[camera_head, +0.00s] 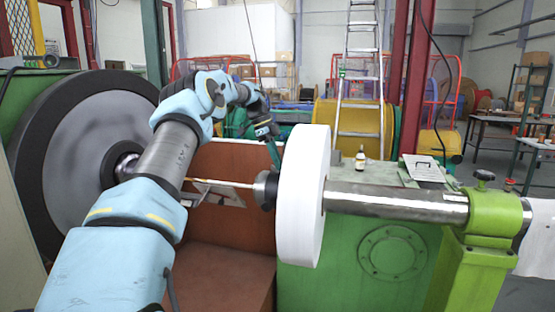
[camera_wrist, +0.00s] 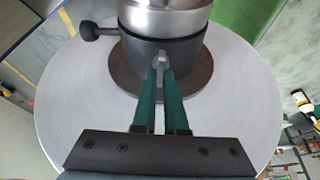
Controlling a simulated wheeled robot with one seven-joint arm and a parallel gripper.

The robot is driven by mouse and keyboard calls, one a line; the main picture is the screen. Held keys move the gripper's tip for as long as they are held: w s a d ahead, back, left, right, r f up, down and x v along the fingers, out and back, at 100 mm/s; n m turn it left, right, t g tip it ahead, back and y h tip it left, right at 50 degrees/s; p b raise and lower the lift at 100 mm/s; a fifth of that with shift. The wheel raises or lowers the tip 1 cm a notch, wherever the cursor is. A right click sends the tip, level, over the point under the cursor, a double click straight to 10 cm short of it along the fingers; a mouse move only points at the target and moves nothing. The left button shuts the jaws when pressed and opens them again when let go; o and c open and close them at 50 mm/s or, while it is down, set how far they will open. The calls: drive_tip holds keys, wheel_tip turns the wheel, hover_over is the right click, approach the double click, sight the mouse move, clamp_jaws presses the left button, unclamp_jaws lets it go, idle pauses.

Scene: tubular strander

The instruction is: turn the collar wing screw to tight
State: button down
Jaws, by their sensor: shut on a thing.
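The dark collar (camera_wrist: 188,55) sits around the shaft against the brown hub of a white disc. The collar also shows in the head view (camera_head: 266,190), left of the white disc. My gripper (camera_wrist: 161,72) has its two green fingers close together at the collar's side, shut on a small grey metal piece, the wing screw (camera_wrist: 161,61). Most of the screw is hidden between the fingertips, so its tightness cannot be told.
The white disc (camera_head: 308,195) stands close right of my gripper. A black knob (camera_wrist: 90,33) sticks out left of the collar. A steel shaft (camera_head: 395,203) runs right to a green stand (camera_head: 490,220). A large dark-rimmed wheel (camera_head: 75,150) is at the left. A small bottle (camera_head: 361,158) stands behind.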

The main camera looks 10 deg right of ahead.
drive_tip(key=shift+d+m+g+y, duration=0.1)
drive_tip(key=shift+m+g+y, duration=0.3)
drive_tip(key=shift+m, duration=1.2)
drive_tip(key=c, duration=1)
unclamp_jaws()
drive_tip(key=shift+o, duration=0.2)
